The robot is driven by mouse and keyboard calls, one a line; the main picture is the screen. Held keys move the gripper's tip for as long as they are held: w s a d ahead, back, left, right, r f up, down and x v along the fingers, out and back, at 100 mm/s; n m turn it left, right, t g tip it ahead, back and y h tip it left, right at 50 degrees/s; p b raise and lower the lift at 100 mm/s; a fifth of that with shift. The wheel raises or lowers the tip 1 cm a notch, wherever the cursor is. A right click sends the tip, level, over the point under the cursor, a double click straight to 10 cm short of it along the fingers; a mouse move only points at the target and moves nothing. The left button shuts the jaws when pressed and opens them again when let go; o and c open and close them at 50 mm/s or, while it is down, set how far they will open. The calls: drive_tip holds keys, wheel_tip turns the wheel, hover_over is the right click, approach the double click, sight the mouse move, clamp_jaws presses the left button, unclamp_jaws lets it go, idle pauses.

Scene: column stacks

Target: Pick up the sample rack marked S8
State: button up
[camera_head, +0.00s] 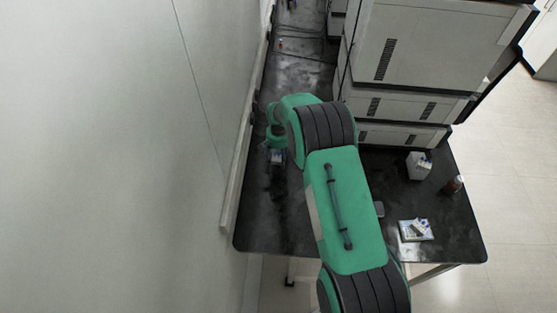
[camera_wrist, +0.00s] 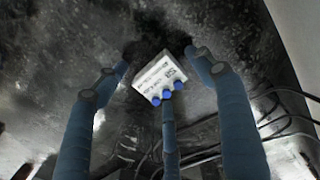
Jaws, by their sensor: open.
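A small white sample rack (camera_wrist: 158,74) with several blue round caps along its lower edge lies on the dark bench top in the wrist view. Its face carries dark print and a square code; I cannot read S8. My gripper (camera_wrist: 157,62) is open, with blue-grey fingers on the left and right of the rack and a third finger below it. The fingers appear apart from the rack, and the third overlaps its capped edge in the picture. In the head view my green arm reaches over the bench; its wrist hides most of the gripper area.
Large stacked white instruments (camera_head: 430,45) stand on the black bench (camera_head: 275,232), right of my arm. A white box (camera_head: 418,166), a brown bottle (camera_head: 453,185) and a small tray of items (camera_head: 416,230) are at the right. A wall (camera_head: 110,150) borders the left. Dark cables (camera_wrist: 285,112) lie right of the gripper.

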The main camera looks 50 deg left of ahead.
sight(279, 159)
drive_tip(key=c, duration=1.5)
drive_tip(key=shift+o, duration=0.2)
drive_tip(key=shift+r, duration=0.2)
drive_tip(key=shift+r, duration=1.45)
drive_tip(key=shift+s+d+r, duration=0.1)
drive_tip(key=shift+d+r, duration=0.05)
drive_tip(key=shift+d, duration=0.05)
drive_tip(key=s+d, duration=0.2)
drive_tip(key=d, duration=0.2)
drive_tip(key=s+d+r, duration=0.1)
drive_tip(key=s+d, duration=0.2)
drive_tip(key=d, duration=0.2)
drive_tip(key=s+d, duration=0.3)
drive_tip(key=d, duration=0.1)
drive_tip(key=shift+d+r, duration=0.15)
drive_tip(key=shift+r, duration=0.05)
